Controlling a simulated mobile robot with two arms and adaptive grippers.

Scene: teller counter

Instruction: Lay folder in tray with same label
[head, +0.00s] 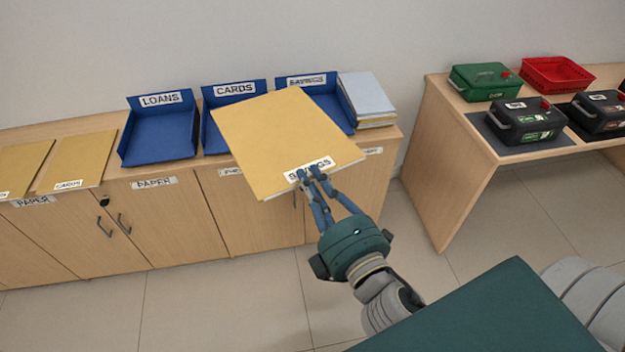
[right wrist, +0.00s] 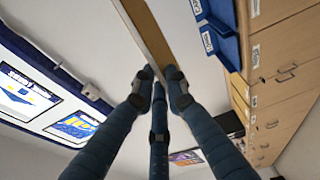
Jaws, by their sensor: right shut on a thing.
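A yellow folder (head: 262,140) labelled SAVINGS is held by its labelled edge in my right gripper (head: 312,177), which is shut on it. In the right wrist view the folder (right wrist: 147,30) shows edge-on between the fingers (right wrist: 158,80). The folder is in front of the counter and covers part of the CARDS and SAVINGS trays. Three blue trays stand in a row: LOANS tray (head: 160,148), CARDS tray (head: 233,90) and SAVINGS tray (head: 307,80). The LOANS tray looks empty; the inside of the others is partly hidden. My left gripper is not in view.
Two more folders lie at the left: a CARDS folder (head: 77,160) and another (head: 22,168). A stack of grey folders (head: 367,98) stands right of the SAVINGS tray. A separate table (head: 455,125) holds a green box (head: 485,80), a red basket (head: 556,75) and dark boxes (head: 527,120).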

